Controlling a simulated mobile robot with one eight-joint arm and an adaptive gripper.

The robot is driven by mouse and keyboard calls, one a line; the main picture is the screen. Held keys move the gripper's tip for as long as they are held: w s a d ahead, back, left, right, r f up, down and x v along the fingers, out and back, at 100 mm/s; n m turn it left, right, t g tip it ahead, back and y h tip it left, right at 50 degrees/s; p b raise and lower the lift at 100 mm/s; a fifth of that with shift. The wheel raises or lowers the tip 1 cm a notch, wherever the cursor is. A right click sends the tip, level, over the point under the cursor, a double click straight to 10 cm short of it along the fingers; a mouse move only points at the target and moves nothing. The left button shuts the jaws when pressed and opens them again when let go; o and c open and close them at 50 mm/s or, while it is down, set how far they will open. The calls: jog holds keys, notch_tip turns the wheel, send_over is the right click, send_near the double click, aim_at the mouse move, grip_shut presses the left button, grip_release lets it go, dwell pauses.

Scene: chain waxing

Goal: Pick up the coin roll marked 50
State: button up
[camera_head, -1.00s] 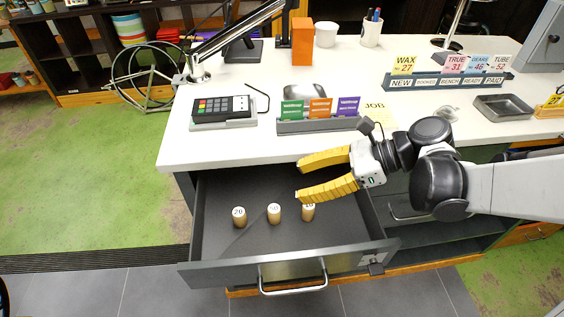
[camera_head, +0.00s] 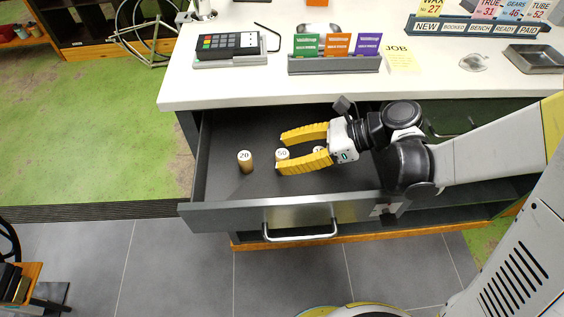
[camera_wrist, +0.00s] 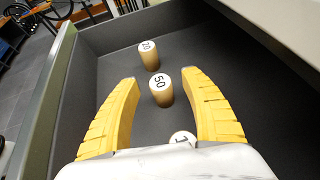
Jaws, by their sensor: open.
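The coin roll marked 50 (camera_head: 282,155) stands upright in the open drawer, partly hidden by my lower finger in the head view. In the wrist view the roll marked 50 (camera_wrist: 162,90) stands between and a little beyond my fingertips, apart from both. My gripper (camera_head: 281,154) is open and empty, its yellow fingers reaching left inside the drawer; both fingers of the gripper (camera_wrist: 160,82) show in the wrist view. The roll marked 20 (camera_head: 245,161) stands to the left, and farther ahead in the wrist view (camera_wrist: 149,56). A third roll (camera_wrist: 182,138) is near my palm, mostly hidden.
The drawer (camera_head: 225,214) is pulled out below the white counter (camera_head: 230,86), its walls around my gripper. The counter holds a card terminal (camera_head: 229,46) and a card holder (camera_head: 334,64). The drawer floor left of the rolls is clear.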

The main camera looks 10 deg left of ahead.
jog(key=shift+a+f, duration=0.3)
jog(key=shift+a, duration=0.2)
grip_shut()
